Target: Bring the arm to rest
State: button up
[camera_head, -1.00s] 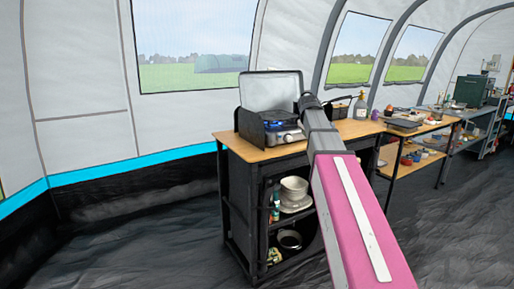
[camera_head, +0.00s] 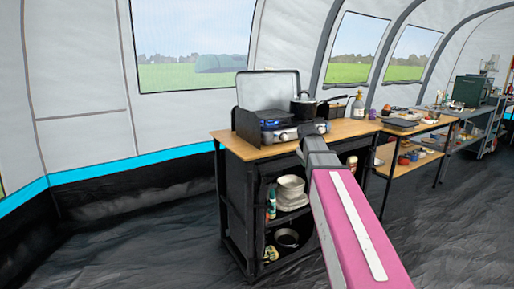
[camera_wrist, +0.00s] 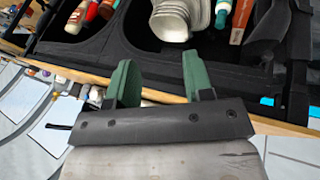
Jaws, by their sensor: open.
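My pink and grey arm (camera_head: 340,200) reaches forward in the head view, its end in front of the wooden-topped cabinet. In the wrist view, my gripper (camera_wrist: 162,80) shows two green fingers spread apart with nothing between them. It is close to the edge of the wooden top (camera_wrist: 100,78) and the cabinet's dark shelves. In the head view the fingers are hidden behind the arm's end.
A camping stove (camera_head: 268,120) with its lid up stands on the cabinet (camera_head: 232,200), with a pot (camera_head: 303,108) on its right. White bowls (camera_head: 291,192) sit on a shelf. A side table (camera_head: 398,125) is to the right. The dark floor at left is clear.

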jog(key=s+a+f+m+g+y, duration=0.1)
jog(key=s+a+f+m+g, duration=0.1)
jog(key=s+f, duration=1)
jog(key=s+a+f+m+g+y, duration=0.1)
jog(key=s+a+f+m+g, duration=0.1)
jog(key=s+f, duration=1.1)
notch_tip(320, 180, down, 5)
jog(key=shift+s+r+m+g, duration=0.2)
jog(key=shift+m+g, duration=0.4)
jog(key=shift+g, duration=0.2)
